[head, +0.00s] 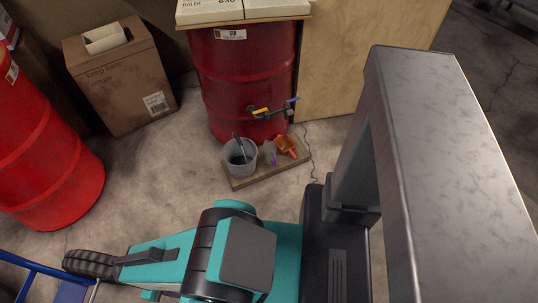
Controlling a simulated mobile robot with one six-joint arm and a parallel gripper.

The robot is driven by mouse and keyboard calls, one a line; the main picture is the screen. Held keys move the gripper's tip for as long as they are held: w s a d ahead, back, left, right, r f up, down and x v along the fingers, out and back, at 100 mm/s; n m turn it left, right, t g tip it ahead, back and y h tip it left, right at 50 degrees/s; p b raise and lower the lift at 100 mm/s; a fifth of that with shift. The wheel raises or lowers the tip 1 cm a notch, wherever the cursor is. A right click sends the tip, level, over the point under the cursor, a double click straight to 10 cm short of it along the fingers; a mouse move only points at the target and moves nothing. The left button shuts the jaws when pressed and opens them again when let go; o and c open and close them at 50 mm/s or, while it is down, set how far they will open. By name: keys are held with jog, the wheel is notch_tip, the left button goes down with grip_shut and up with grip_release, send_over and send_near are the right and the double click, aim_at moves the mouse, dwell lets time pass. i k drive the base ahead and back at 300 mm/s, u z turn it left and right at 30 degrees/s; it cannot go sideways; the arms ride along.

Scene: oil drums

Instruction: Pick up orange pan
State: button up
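The orange pan (287,145) is small and shaped like a scoop. It is on the right part of a low wooden board (262,174) on the floor, in front of a red drum. Its handle points down and to the right. A grey bucket (239,157) with a dark-handled tool in it stands on the left part of the board. A small greyish item with a purple part (272,157) is between the bucket and the pan. My teal and black arm shows at the bottom of the head view, apart from the pan. I cannot make out my gripper.
The middle red drum (245,85) has a tap (272,110) sticking out above the board. Another red drum (45,165) stands at the left, with a cardboard box (122,82) behind. A plywood panel (350,60) is at the back right. Concrete floor left of the board is clear.

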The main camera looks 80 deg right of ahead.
aim_at(284, 143)
jog(key=u, duration=0.85)
jog(key=k, duration=1.75)
jog(key=z, duration=0.8)
